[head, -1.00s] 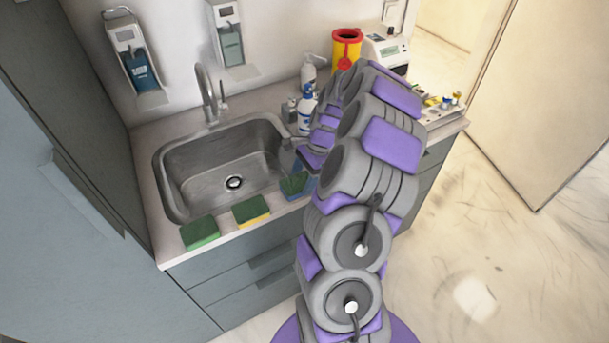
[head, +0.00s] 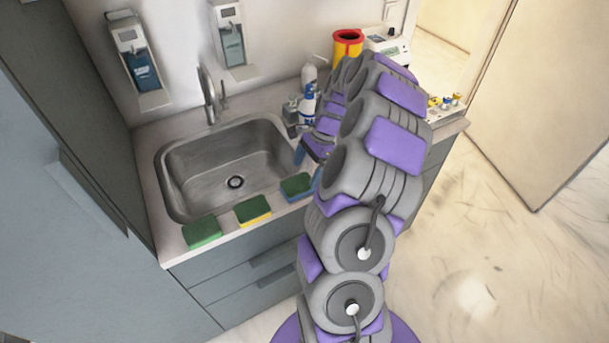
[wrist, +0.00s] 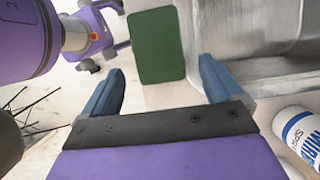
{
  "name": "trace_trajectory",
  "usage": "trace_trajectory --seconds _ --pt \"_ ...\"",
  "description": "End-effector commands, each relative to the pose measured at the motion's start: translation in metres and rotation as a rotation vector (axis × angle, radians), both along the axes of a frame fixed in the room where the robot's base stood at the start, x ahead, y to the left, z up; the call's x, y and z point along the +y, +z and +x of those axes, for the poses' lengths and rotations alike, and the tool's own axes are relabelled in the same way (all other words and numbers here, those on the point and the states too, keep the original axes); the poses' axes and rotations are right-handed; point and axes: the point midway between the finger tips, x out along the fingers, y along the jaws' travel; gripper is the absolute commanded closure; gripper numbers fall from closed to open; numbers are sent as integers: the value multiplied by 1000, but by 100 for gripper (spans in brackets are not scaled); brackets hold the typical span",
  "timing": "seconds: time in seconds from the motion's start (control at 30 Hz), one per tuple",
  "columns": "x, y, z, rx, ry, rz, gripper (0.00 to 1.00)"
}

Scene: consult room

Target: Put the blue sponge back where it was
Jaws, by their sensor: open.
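The blue sponge (head: 297,186), with a dark green top, lies on the counter's front strip, at the right end of a row of three sponges. In the wrist view, the green top of a sponge (wrist: 156,45), which looks like the same one, lies just beyond the fingertips. My gripper (head: 309,166) is beside the sponge's right end, partly hidden behind my arm. In the wrist view my gripper (wrist: 162,66) has its two blue fingers wide apart, with nothing held between them.
A yellow sponge (head: 253,210) and a green sponge (head: 202,232) lie to the left along the front edge. The steel sink (head: 225,165) is behind them. A white and blue spray bottle (wrist: 303,138) stands close to my gripper. A red and yellow bin (head: 347,45) stands farther back.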

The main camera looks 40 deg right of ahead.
Motion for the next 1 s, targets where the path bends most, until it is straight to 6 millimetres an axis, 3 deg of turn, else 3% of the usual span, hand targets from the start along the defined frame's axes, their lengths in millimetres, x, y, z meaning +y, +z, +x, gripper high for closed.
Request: trace_trajectory --seconds 0.1,0.3,0.5,0.7,0.77,0.87,1.0 --pt "-11 28 -2 -3 -2 -2 7" --pt "-25 61 -5 -3 -2 0 7" --pt "-31 78 -7 -2 -2 1 7" --pt "-29 82 -7 -3 9 0 7" --pt "-20 86 -5 -9 37 -1 7" --pt "10 100 0 -32 145 -10 7" --pt "79 131 1 -83 394 -34 7"
